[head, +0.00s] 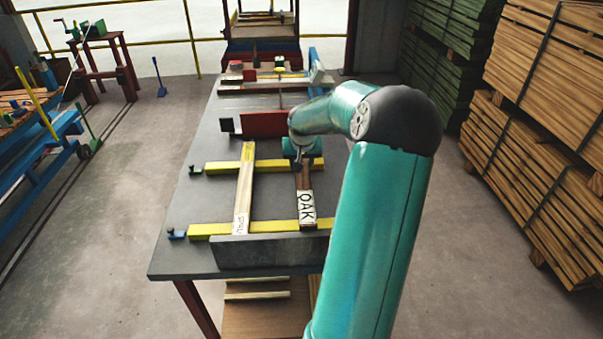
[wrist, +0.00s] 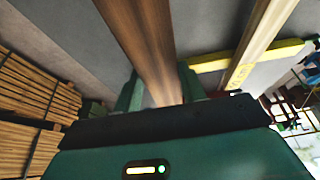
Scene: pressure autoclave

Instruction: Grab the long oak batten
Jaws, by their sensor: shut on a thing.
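The oak batten (head: 307,208) is a dark brown board with a white OAK label on its near end. In the head view it lies lengthwise over the yellow crossbars on the grey table, its far part hidden by my arm. My gripper (head: 300,166) is at the batten beyond the label, partly hidden by my wrist. In the wrist view the brown batten (wrist: 148,40) runs between the two fingers of my gripper (wrist: 160,88), which are shut on it. I cannot tell whether it is clear of the bars.
A paler, labelled batten (head: 244,185) lies to the left, across the far yellow bar (head: 220,167) and near yellow bar (head: 208,231). A dark upright plate (head: 268,250) stands at the near edge. A red block (head: 264,124) is beyond. Stacked timber (head: 540,130) stands right.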

